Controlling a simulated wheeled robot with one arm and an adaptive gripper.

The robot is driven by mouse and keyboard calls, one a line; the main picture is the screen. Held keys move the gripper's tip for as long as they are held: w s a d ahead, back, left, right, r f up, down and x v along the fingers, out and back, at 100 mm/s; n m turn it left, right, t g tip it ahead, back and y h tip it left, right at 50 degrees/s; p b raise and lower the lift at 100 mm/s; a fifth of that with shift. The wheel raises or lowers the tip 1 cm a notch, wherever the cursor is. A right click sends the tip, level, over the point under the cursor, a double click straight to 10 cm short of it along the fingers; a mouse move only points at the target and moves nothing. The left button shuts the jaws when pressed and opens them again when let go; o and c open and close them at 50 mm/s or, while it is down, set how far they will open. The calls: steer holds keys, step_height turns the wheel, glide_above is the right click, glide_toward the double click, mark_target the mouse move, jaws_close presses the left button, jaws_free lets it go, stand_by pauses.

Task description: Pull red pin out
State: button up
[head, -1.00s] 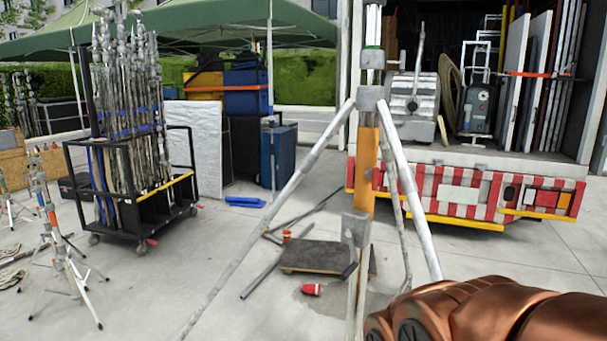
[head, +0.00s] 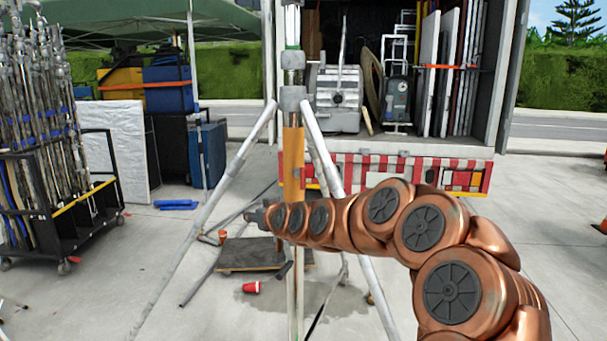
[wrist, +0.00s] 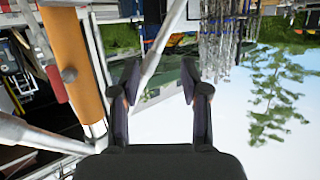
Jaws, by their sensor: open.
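A tall stand (head: 292,92) with an orange-yellow column section (head: 293,160) and splayed silver legs stands upright in front of me. The column (wrist: 75,50) also shows at the left of the wrist view. A small red piece (wrist: 57,84) beside the column there looks like the red pin; I cannot tell how it is seated.
A truck bed (head: 400,150) with a red-and-white striped tail stands behind. A cart of metal stands (head: 60,200) is at the left. A dark board (head: 250,255), loose tubes and a red cup-like item (head: 251,287) lie on the ground.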

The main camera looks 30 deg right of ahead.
mark_target(303, 177)
steer(key=shift+w+d+r+m+t+h+p, duration=0.5)
steer(key=shift+w+d+h, duration=0.6)
steer(key=shift+d, duration=2)
steer(key=shift+w+d+r+m+t+h+p, duration=0.3)
steer(key=shift+w+d+r+m+h, duration=0.6)
steer(key=shift+d, duration=2.2)
steer(key=shift+w+d+r+m+t+h+p, duration=0.4)
steer(key=shift+w+d+h, duration=0.8)
steer(key=shift+d, duration=1.9)
steer(key=shift+p+x, duration=0.45)
steer(key=shift+x, duration=1.55)
steer(key=shift+c, duration=0.2)
jaws_close()
